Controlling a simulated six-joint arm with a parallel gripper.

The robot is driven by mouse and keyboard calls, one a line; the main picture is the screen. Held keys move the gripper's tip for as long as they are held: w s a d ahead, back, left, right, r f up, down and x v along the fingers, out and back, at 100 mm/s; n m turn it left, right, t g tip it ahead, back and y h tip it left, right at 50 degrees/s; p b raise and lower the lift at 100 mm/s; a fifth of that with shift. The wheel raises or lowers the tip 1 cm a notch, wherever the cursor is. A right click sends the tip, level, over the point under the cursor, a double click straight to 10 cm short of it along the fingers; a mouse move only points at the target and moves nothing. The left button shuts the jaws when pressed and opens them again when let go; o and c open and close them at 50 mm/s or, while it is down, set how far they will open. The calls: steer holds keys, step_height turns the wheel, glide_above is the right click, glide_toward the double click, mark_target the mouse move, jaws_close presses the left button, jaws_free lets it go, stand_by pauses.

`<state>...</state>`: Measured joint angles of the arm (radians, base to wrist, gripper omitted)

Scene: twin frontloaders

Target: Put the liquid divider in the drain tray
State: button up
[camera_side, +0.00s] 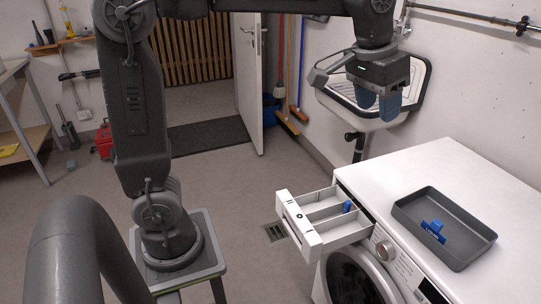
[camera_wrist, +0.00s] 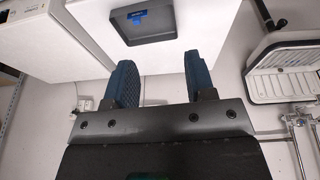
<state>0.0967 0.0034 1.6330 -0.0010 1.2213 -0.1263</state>
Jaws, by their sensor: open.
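The dark grey drain tray (camera_side: 440,204) lies flat on top of the white washing machine. A blue piece with a flat plate and a raised tab (camera_side: 433,231), likely the liquid divider, is inside it. The tray (camera_wrist: 165,31) and the blue piece (camera_wrist: 141,20) also show at the top of the wrist view. My gripper (camera_side: 378,103) is open and empty, high in front of the wall sink, up and left of the tray. Its two blue-grey fingers (camera_wrist: 161,75) are apart with nothing between them.
The washing machine's detergent drawer (camera_side: 312,236) is pulled out, with a small blue part (camera_side: 347,206) in one compartment. The machine top (camera_side: 400,178) is clear around the tray. A wall sink (camera_side: 412,90) stands behind my gripper.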

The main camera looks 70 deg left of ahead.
steer(key=s+a+f+t, duration=0.1)
steer(key=s+f, duration=0.3)
steer(key=s, duration=0.5)
steer(key=s+a+f+t, duration=0.1)
steer(key=s+a+f, duration=0.2)
steer(key=s, duration=0.7)
step_height(320, 180, down, 2)
